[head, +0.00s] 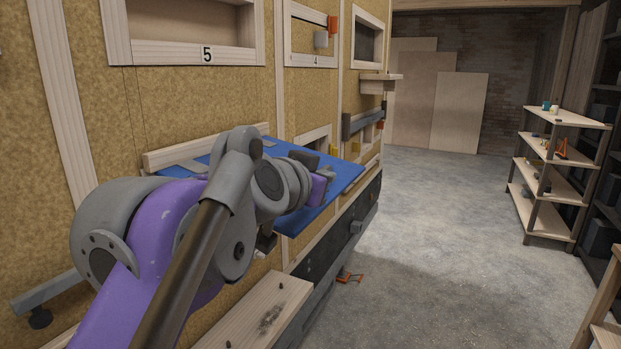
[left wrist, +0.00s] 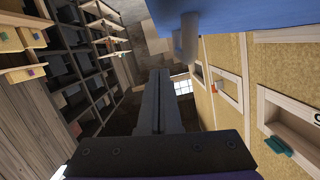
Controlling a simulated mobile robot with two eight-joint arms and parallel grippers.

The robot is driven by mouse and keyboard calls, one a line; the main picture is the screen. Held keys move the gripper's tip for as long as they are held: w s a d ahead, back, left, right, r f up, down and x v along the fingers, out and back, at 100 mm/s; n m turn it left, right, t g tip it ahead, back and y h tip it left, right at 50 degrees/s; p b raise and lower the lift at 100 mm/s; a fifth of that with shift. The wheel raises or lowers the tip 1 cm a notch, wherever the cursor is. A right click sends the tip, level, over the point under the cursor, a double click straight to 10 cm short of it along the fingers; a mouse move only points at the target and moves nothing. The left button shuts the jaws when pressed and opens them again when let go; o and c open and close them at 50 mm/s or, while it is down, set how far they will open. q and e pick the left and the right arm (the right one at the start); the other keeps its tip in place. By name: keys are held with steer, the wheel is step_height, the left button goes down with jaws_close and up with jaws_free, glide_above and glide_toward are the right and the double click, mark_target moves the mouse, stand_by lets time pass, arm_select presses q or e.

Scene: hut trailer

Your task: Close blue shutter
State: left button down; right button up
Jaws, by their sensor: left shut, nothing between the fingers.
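The blue shutter (head: 345,180) is a flat panel standing out from the tan wall at an angle, so it is open. My left arm crosses in front of it and hides its middle. In the left wrist view the shutter (left wrist: 245,14) fills the top right, with a grey handle-like part (left wrist: 188,38) at its edge. My left gripper (left wrist: 159,74) is shut and empty, its fingers pointing up the picture, just below and left of that grey part. I cannot tell whether they touch. In the head view the fingertips are hard to make out. My right gripper is not visible.
A wooden ledge (head: 247,316) juts out below the shutter. Wall openings with wooden frames (head: 183,58) line the left side. A wooden shelf unit (head: 566,122) stands at the right. The grey concrete floor (head: 450,240) between wall and shelves is mostly free.

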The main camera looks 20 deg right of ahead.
mark_target(324, 207)
arm_select(q)
steer(key=f, duration=0.1)
steer(key=w+d+f, duration=0.1)
steer(key=f, duration=0.1)
steer(key=w+f, duration=0.1)
steer(key=shift+w+d+f, duration=0.15)
steer(key=shift+w+f, duration=0.05)
steer(key=shift+f, duration=0.1)
steer(key=shift+s+b, duration=0.1)
steer(key=shift+b, duration=0.2)
